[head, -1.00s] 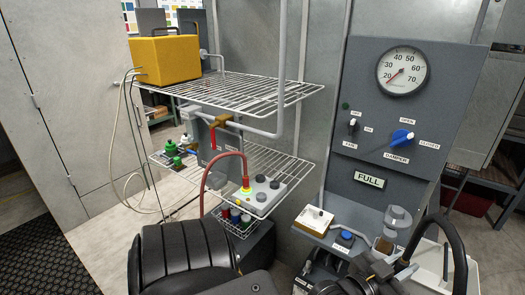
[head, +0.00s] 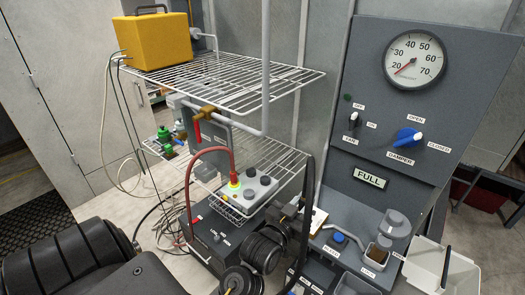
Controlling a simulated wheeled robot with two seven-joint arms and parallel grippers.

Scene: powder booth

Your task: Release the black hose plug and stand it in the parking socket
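A pale grey block (head: 250,190) on the lower wire shelf has several dark round fittings on top. A red hose (head: 190,180) arches into a red plug (head: 234,176) standing upright in the block, with a bright yellow-green ring at its base. I cannot pick out the black hose plug or tell which fitting is the parking socket. A black hose or cable (head: 306,190) loops beside my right arm; I cannot tell where it ends. My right gripper (head: 288,213) appears as dark parts just right of the block, its fingers unclear. My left gripper is out of view.
A wire rack (head: 215,76) carries a yellow box (head: 155,41), with a grey pipe in front. A dark labelled box (head: 213,240) sits below the block. Right are a gauge panel (head: 415,110), a labelled ledge and a white bin (head: 435,268). A brass valve (head: 207,112) hangs above the block.

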